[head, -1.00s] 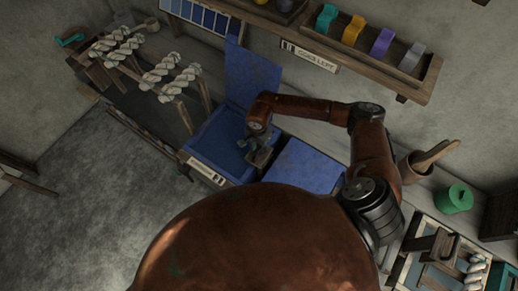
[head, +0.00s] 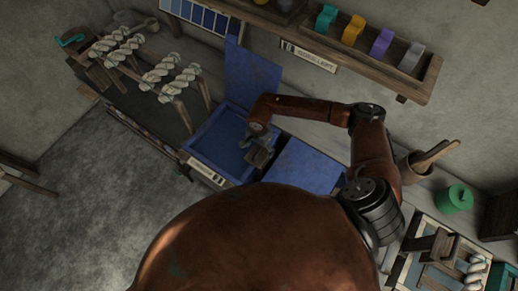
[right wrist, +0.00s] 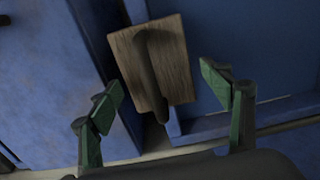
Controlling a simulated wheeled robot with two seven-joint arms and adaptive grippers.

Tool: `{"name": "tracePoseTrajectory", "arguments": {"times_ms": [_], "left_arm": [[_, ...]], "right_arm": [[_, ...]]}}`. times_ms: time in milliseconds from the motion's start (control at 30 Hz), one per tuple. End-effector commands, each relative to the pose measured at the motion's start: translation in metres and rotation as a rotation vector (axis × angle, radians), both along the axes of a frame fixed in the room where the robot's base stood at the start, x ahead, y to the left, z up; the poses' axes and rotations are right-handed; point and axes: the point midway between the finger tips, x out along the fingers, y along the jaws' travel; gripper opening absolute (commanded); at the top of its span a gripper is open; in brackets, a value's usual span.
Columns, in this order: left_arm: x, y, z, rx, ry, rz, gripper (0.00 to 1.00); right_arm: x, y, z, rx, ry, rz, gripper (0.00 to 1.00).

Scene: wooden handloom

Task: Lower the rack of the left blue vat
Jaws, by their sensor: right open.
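The left blue vat (head: 218,151) stands with its lid (head: 252,78) raised against the wall. Blue shows inside its rim; I cannot make out the rack itself in the head view. A small wooden block (head: 258,157) sits at the vat's right edge; in the right wrist view this block (right wrist: 174,58) carries a dark upright bar (right wrist: 150,75). I cannot tell whether it belongs to the rack. My right gripper (head: 256,146) is over that edge. In the right wrist view my right gripper (right wrist: 172,95) is open, its green fingers apart on either side of the block. My left gripper is not in view.
A second blue vat with its lid (head: 303,168) down stands close on the right. A wooden stand with white skeins (head: 170,78) is at the left. A shelf (head: 375,62) with coloured pieces hangs above. The floor (head: 85,210) at the lower left is clear.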

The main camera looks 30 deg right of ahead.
Motion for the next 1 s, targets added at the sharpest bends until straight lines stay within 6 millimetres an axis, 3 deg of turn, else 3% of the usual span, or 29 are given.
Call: {"name": "tracePoseTrajectory", "arguments": {"times_ms": [667,1000], "left_arm": [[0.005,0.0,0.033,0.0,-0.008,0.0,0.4],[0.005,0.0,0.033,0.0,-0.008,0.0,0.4]], "right_arm": [[0.0,0.0,0.067,-0.001,-0.001,0.0,0.72],[0.0,0.0,0.07,-0.001,0.001,0.0,0.72]]}}
